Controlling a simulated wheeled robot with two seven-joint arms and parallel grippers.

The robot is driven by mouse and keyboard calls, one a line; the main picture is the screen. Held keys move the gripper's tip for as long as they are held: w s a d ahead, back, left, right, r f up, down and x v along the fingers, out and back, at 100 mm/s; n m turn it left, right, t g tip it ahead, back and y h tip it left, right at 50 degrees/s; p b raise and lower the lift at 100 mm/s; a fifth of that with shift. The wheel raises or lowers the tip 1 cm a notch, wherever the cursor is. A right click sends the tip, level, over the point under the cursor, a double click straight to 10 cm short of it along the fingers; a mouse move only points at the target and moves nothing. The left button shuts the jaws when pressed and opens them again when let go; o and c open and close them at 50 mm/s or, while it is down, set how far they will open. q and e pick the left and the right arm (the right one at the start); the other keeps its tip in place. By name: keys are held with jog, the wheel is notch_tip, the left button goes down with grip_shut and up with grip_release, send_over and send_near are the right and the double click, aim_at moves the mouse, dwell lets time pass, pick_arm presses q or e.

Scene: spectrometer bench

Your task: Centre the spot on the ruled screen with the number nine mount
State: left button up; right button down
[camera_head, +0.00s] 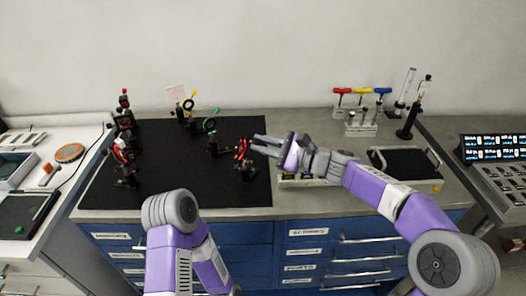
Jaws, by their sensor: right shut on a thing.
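The ruled screen seems to be the small pale card (176,92) standing at the back of the black board. No light spot can be made out on it. My right gripper (254,144) reaches in from the right, its fingertips at a red-ringed black mount (243,157) near the board's right edge. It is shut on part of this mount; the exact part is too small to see. No number can be read on any mount, so I cannot tell which is number nine. My left arm shows at the bottom, but its gripper is out of view.
Coloured-handled tools (362,91) stand behind right. A dark tray (405,163) lies at right. The board's front middle is clear.

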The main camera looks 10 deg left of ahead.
jog(key=shift+n+b, duration=0.65)
jog(key=shift+n, duration=0.25)
jog(key=c, duration=1.1)
grip_release()
jog(key=shift+o, duration=0.2)
jog(key=s+d+p, duration=0.1)
jog(key=d, duration=0.6)
jog(key=shift+s+d, duration=0.2)
jog(key=shift+d, duration=0.05)
